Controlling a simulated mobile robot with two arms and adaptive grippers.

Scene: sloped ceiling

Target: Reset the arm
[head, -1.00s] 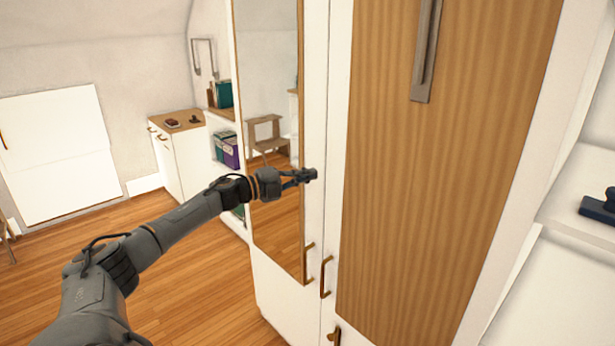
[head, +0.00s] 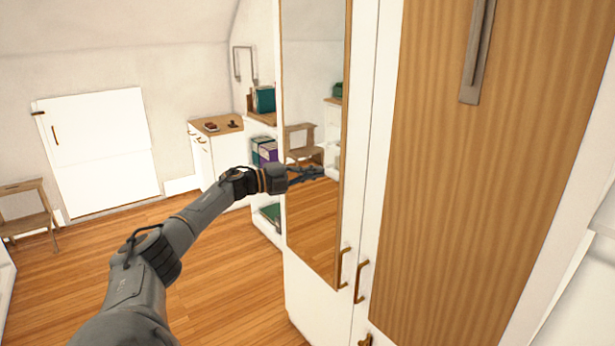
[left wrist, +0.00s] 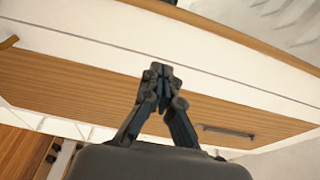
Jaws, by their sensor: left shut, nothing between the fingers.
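My left arm (head: 205,208) reaches out from the lower left of the head view. Its left gripper (head: 320,173) is shut and empty, in front of the mirror door (head: 315,90) of the tall white wardrobe. In the left wrist view, the left gripper (left wrist: 160,71) shows with its fingertips together and nothing between them. The wardrobe's wood panel (left wrist: 75,85) lies behind the fingers there. I cannot tell the exact gap between fingers and wardrobe. My right gripper is in neither view.
The wood-panelled door (head: 490,180) stands close on the right. Brass handles (head: 361,281) stick out low on the wardrobe. A low white cabinet (head: 215,160) stands behind the arm, and a wooden stool (head: 28,215) at the far left. The wooden floor (head: 220,290) left of the wardrobe is open.

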